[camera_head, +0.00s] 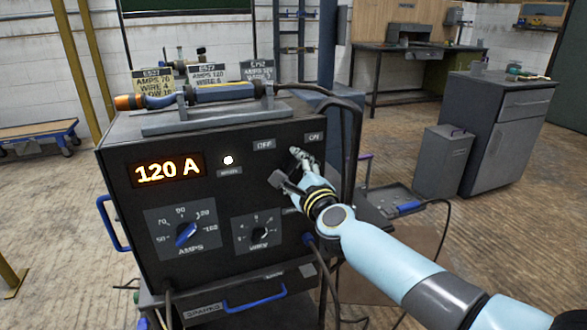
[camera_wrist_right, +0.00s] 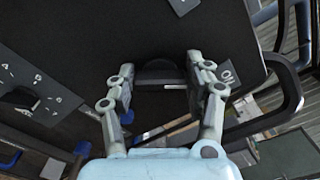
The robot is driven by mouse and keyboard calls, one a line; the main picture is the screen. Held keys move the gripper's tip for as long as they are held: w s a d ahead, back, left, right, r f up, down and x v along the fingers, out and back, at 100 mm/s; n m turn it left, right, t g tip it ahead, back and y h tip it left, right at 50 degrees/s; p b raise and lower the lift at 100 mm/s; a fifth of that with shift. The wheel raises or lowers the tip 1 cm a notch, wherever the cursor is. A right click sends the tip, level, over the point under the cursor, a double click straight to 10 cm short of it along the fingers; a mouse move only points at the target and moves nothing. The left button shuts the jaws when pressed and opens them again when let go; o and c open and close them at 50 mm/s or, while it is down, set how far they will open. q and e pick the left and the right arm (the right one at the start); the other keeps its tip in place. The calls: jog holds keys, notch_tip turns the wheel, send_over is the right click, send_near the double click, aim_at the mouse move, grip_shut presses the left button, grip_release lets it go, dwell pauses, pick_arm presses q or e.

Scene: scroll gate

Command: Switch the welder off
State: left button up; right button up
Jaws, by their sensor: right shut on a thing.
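The welder (camera_head: 130,230) is a dark box with a lit orange "120 A" display (camera_head: 169,170) and a lit white lamp (camera_head: 228,160). Its "OFF" label (camera_head: 264,145) and "ON" label (camera_head: 314,138) are at the panel's upper right. My right gripper (camera_head: 291,166) is at the panel just below these labels. In the right wrist view my right gripper (camera_wrist_right: 160,78) has its fingers on either side of a dark rotary switch (camera_wrist_right: 157,70) and is shut on it. A pale mark shows beside the switch. In the head view the fingers mostly hide the switch. My left gripper is not in view.
Below are the AMPS knob (camera_head: 186,234) and a second knob (camera_head: 258,236). A blue handle (camera_head: 108,222) is at the left side. A cable hangs close to my right arm. A grey cabinet (camera_head: 505,130) stands farther right.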

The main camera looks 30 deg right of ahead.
jog(key=n+p, duration=0.1)
jog(key=n, duration=0.3)
jog(key=shift+a, duration=0.1)
jog(key=n+p, duration=0.1)
jog(key=n, duration=0.2)
jog(key=shift+f+n+p, duration=0.2)
jog(key=shift+n+p, duration=0.2)
jog(key=n+p, duration=0.1)
jog(key=n, duration=0.3)
jog(key=shift+f+p, duration=0.1)
jog(key=shift+p, duration=0.3)
jog(key=shift+f+n+p, duration=0.15)
jog(key=shift+n+p, duration=0.4)
jog(key=shift+n, duration=1.05)
jog(key=o, duration=1.2)
jog(key=v, duration=1.2)
